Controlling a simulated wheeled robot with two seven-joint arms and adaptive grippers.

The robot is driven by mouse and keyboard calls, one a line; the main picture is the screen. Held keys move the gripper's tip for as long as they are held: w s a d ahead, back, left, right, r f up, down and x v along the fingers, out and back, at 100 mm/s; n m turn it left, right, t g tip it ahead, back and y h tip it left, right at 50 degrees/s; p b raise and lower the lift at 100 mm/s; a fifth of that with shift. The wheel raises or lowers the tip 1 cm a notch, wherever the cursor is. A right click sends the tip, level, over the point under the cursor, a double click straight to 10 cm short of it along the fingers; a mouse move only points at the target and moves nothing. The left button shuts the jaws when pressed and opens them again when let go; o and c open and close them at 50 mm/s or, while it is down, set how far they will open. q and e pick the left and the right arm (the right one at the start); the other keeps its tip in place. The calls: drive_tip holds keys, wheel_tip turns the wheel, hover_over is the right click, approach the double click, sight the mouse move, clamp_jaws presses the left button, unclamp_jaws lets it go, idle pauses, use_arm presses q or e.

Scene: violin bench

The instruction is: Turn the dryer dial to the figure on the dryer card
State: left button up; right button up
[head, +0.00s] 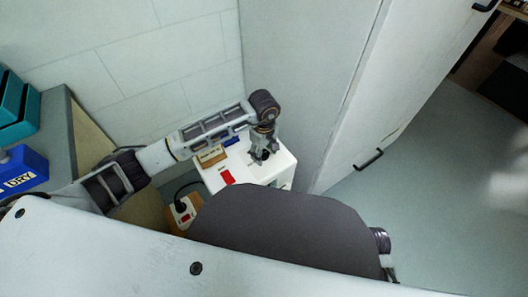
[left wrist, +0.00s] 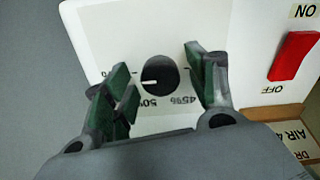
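The white dryer (head: 250,172) stands in the corner by the wall. Its dark round dial (left wrist: 160,78) has a white pointer line directed left in the left wrist view. Upside-down figures there include 50% and 45%; another at the left is partly hidden by a finger. My left gripper (head: 262,155) is over the dryer top. In the left wrist view its green-padded fingers (left wrist: 162,74) are apart, one either side of the dial, with visible gaps. A card (left wrist: 296,140) on a wooden stand reads "DR… AIR 4…", cut off. My right gripper is out of view.
A red ON/OFF switch (left wrist: 294,56) is on the dryer beside the dial. A socket with a black cable (head: 183,210) sits left of the dryer. A blue box marked DRY (head: 20,180) is at far left. A white door (head: 400,85) stands to the right.

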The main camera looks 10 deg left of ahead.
use_arm(q)
drive_tip(key=c, duration=0.9)
drive_tip(key=shift+o, duration=0.2)
